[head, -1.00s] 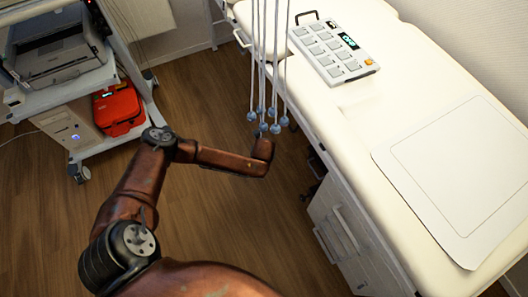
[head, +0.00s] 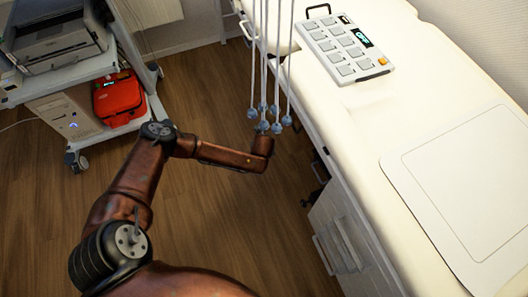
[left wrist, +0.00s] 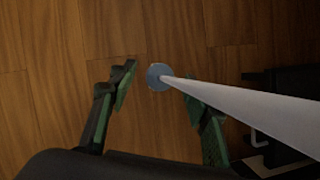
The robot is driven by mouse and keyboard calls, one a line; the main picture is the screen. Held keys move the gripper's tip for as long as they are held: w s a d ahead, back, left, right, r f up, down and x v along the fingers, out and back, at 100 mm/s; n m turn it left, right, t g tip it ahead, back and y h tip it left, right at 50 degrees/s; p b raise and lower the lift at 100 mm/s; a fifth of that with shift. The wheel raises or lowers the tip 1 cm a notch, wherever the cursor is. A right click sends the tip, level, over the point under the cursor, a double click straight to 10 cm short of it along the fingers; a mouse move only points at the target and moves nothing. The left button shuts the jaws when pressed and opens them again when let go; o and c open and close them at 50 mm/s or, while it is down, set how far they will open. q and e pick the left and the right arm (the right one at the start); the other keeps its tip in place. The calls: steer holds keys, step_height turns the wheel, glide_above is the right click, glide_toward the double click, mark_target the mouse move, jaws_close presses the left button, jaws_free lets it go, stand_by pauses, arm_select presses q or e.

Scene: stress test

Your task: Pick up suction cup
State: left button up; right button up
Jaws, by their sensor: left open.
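Several blue-grey suction cups (head: 276,128) hang on thin white cables in a cluster beside the cream-topped bench in the head view. My left arm reaches in from the left, and its end is just below the cluster. The gripper's fingers cannot be made out there. In the left wrist view my left gripper (left wrist: 160,80) is open with green-lined fingers. One round suction cup (left wrist: 156,74) appears between its fingertips, its white cable running toward the lower right past the right finger. Whether any finger touches the cup or cable cannot be told. My right gripper is not in view.
The bench (head: 345,125) carries a grey keypad device (head: 346,48) and a white mat (head: 425,205). Drawers (head: 338,240) are under it. A cart (head: 130,122) with a printer (head: 55,40) and red case (head: 119,98) stands at left. Wooden floor lies between.

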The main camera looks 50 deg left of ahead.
arm_select(q)
steer(key=shift+r, duration=0.1)
steer(key=shift+c, duration=0.3)
steer(key=c, duration=1)
steer(key=shift+c, duration=0.2)
